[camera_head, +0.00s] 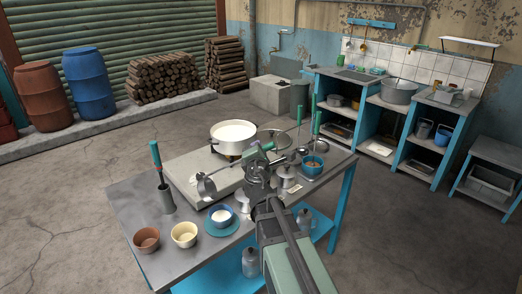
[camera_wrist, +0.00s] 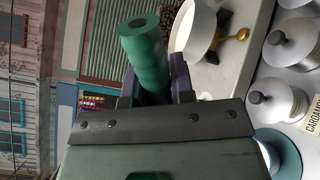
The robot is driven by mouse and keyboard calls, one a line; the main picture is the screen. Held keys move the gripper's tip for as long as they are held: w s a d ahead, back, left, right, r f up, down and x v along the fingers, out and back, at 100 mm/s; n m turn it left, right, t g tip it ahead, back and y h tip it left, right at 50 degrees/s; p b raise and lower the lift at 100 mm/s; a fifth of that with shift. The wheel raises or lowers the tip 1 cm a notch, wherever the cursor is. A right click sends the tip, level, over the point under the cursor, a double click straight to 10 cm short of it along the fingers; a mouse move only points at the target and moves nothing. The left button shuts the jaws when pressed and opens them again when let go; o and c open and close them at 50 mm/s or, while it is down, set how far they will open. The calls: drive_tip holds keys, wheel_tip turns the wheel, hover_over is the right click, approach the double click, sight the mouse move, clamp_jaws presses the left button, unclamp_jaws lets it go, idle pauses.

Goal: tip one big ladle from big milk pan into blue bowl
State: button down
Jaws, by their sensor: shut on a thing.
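The big milk pan (camera_head: 233,136), wide and pale with white milk in it, stands on the slab; part of a pan (camera_wrist: 196,28) shows in the wrist view. My gripper (camera_head: 262,160) is shut on the green handle (camera_wrist: 143,45) of a big metal ladle. The ladle's bowl (camera_head: 205,187) hangs in front of the pan, out over the slab's front edge, and looks tilted; its contents cannot be made out. A blue bowl (camera_head: 221,213) with white inside sits on a blue saucer (camera_head: 234,229) at the table's front, below and right of the ladle's bowl.
A brown bowl (camera_head: 146,238) and a cream bowl (camera_head: 184,233) stand left of the blue bowl. A metal holder (camera_head: 166,198) has another green-handled tool. Another blue bowl (camera_head: 312,164) with brown contents stands at the right. Lidded canisters (camera_wrist: 276,100) stand near my gripper.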

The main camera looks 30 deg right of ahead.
drive_tip(key=w+a+r+n+p, duration=0.3)
drive_tip(key=w+a+r+n, duration=0.1)
drive_tip(key=a, duration=0.5)
drive_tip(key=w+a+r+n+p, duration=0.4)
drive_tip(key=a+n, duration=0.4)
drive_tip(key=a, duration=0.2)
drive_tip(key=shift+w+a+r+n, duration=0.3)
drive_tip(key=shift+w+r, duration=0.05)
drive_tip(key=shift+w, duration=0.5)
